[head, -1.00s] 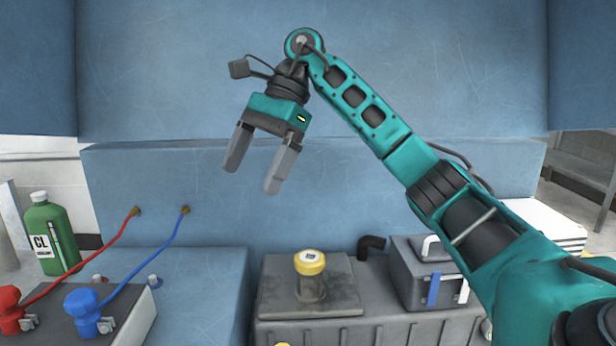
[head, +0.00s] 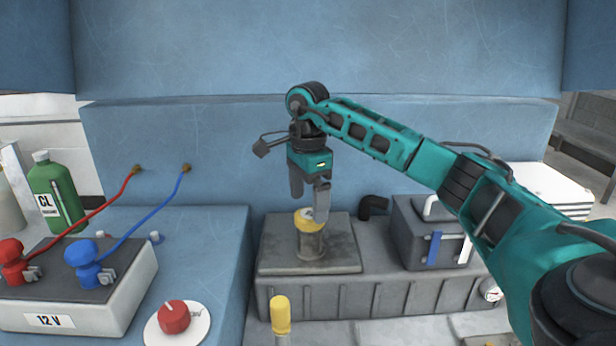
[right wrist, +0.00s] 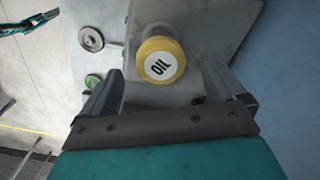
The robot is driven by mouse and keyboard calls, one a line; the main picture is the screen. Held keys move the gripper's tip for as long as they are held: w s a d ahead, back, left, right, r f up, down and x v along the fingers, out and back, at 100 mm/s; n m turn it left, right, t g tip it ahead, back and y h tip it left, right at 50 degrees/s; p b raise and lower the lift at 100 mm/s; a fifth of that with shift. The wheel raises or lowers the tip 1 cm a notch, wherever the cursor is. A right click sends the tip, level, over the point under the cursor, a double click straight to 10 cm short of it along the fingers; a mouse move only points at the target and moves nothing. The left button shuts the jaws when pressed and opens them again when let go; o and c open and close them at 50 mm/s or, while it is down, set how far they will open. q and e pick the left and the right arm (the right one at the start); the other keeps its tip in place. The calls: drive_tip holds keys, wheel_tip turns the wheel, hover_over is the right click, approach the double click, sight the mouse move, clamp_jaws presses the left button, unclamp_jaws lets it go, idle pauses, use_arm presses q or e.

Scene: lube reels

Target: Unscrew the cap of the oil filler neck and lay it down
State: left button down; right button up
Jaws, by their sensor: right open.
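The yellow cap (head: 303,222) with a white top sits on the grey oil filler neck (head: 311,245), upright on a grey plate. The right wrist view shows the cap (right wrist: 160,62) with "OIL" on its top. My right gripper (head: 311,203) points down just above the cap, fingers apart and empty. My left gripper is not in view.
A grey box with a handle (head: 435,232) and a black elbow pipe (head: 373,206) stand right of the neck. A yellow-topped piece (head: 281,315) rises in front. A battery with red and blue clamps (head: 83,262), a red knob (head: 174,317) and a green bottle (head: 56,195) are at left.

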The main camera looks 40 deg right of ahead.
sight(309, 215)
drive_tip(key=shift+f, duration=1.55)
drive_tip(key=c, duration=1.1)
drive_tip(key=shift+r+n+p, duration=0.1)
drive_tip(key=shift+n+p, duration=0.3)
drive_tip(key=shift+n, duration=0.7)
drive_tip(key=n, duration=0.3)
drive_tip(key=shift+s, duration=0.1)
drive_tip(key=shift+p, duration=0.3)
drive_tip(key=shift+r+p, duration=2.4)
drive_tip(key=shift+r, duration=0.25)
drive_tip(key=shift+r+p, duration=0.5)
drive_tip(key=shift+r, duration=0.5)
